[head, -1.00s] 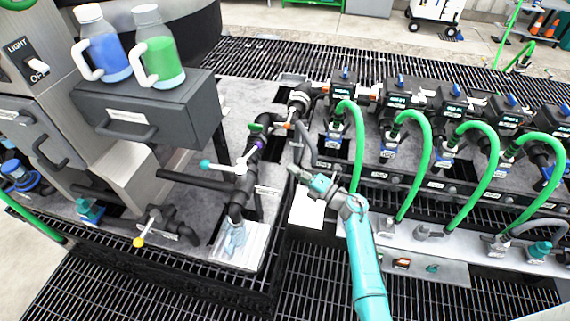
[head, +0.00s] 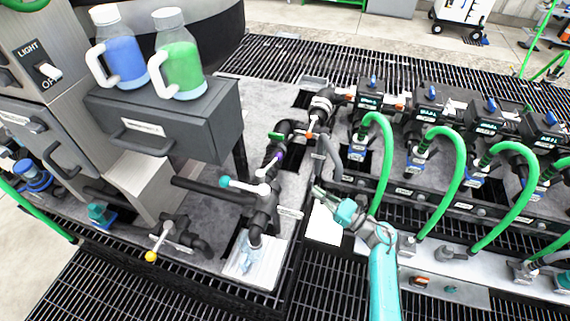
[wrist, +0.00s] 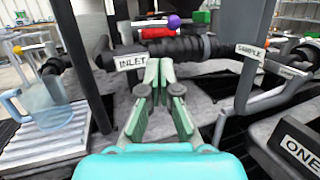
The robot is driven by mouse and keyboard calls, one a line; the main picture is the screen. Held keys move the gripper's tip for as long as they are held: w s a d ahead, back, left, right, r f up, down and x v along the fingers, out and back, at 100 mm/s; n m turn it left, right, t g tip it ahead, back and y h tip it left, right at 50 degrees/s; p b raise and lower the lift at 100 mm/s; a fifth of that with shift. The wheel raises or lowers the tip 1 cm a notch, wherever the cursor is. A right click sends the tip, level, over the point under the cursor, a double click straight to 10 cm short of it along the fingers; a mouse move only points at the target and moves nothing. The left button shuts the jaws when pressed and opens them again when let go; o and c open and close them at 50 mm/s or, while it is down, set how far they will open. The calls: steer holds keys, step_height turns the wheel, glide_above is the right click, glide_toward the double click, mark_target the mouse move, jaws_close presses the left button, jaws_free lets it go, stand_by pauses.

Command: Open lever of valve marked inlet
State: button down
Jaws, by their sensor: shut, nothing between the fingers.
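A white label reading INLET (wrist: 130,62) hangs on a dark pipe just left of my fingertips in the wrist view. In the head view a small white label (head: 290,212), too small to read, stands beside a dark valve with a white lever and teal knob (head: 225,182). The lever points left. My gripper (head: 318,190) is to the right of that valve, apart from it. In the wrist view my gripper (wrist: 160,75) has its fingertips together and empty, in front of the pipe. I cannot tell for sure which lever belongs to the INLET label.
A purple knob (wrist: 173,21) and a SAMPLE label (wrist: 250,52) are close by. A clear jug (head: 245,254) stands on a tray below the valve. A yellow-knobbed lever (head: 151,256) is at left. Green hoses (head: 442,190) arch at right.

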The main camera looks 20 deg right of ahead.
steer(key=x, duration=1.4)
steer(key=shift+w+a, duration=0.2)
steer(key=shift+w, duration=0.4)
steer(key=shift+w+a, duration=0.2)
steer(key=shift+w, duration=0.4)
steer(key=v, duration=1.2)
